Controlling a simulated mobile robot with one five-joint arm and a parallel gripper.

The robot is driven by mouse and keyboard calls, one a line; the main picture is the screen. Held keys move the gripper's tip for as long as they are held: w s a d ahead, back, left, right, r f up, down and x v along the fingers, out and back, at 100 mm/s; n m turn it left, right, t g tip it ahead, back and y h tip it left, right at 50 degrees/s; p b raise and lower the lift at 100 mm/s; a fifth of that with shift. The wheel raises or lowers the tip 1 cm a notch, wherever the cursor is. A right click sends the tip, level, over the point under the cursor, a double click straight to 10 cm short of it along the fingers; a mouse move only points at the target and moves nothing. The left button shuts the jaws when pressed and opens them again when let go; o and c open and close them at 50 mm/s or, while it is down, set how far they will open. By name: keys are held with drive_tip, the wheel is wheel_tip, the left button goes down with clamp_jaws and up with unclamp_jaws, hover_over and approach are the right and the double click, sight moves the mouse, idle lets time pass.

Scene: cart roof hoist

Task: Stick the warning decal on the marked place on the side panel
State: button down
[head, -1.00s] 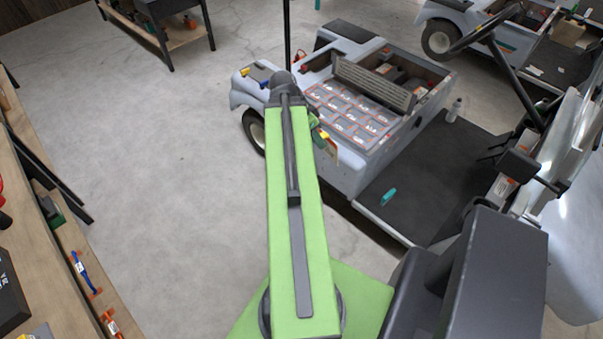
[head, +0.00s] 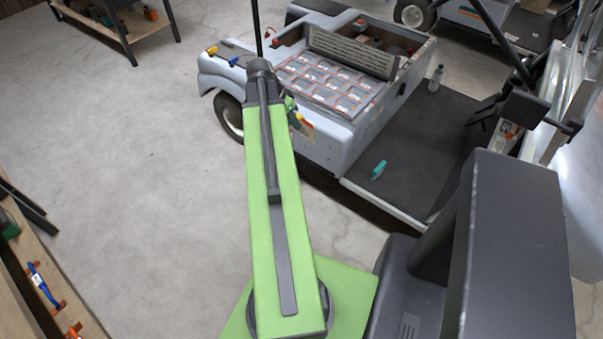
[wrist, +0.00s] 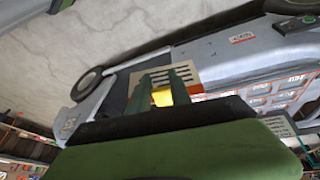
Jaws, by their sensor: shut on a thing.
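In the wrist view my gripper (wrist: 162,88) has its two dark green fingers closed on the warning decal (wrist: 192,72), a beige card with dark stripes and a yellow patch. The card is held in front of the cart's pale grey side panel (wrist: 215,68). I cannot tell whether it touches the panel. In the head view the side panel (head: 333,150) lies just right of my gripper (head: 295,115), whose fingers are mostly hidden by my arm. An orange mark (wrist: 196,89) shows at the card's edge; I cannot tell if it is the marked place.
The cart's dark floor mat (head: 395,165) holds a teal object (head: 379,170) and a bottle (head: 436,78). Labelled batteries (head: 325,85) fill the open bay. A workbench (head: 40,270) stands at the left. The concrete floor (head: 130,170) left of my arm is clear.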

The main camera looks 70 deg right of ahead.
drive_tip(key=w+d+f+b, duration=0.1)
drive_tip(key=d+f+b, duration=0.4)
drive_tip(key=f+b, duration=0.6)
drive_tip(key=w+d+f+n+t+b, duration=0.1)
drive_tip(key=d+f+b, duration=0.4)
drive_tip(key=f+b, duration=0.7)
drive_tip(key=w+d+f+n+h+b, duration=0.1)
drive_tip(key=d+f+b, duration=0.5)
drive_tip(key=f+b, duration=0.5)
wheel_tip(320, 180, down, 4)
drive_tip(key=shift+w+t+b, duration=0.15)
drive_tip(key=shift+t+b, duration=0.15)
drive_tip(key=shift+t, duration=0.1)
drive_tip(key=s+d, duration=0.2)
drive_tip(key=d, duration=0.5)
drive_tip(key=shift+d, duration=0.25)
drive_tip(key=shift+s+d, duration=0.2)
drive_tip(key=shift+d, duration=0.45)
drive_tip(key=c, duration=1.1)
unclamp_jaws()
drive_tip(key=shift+o, duration=0.4)
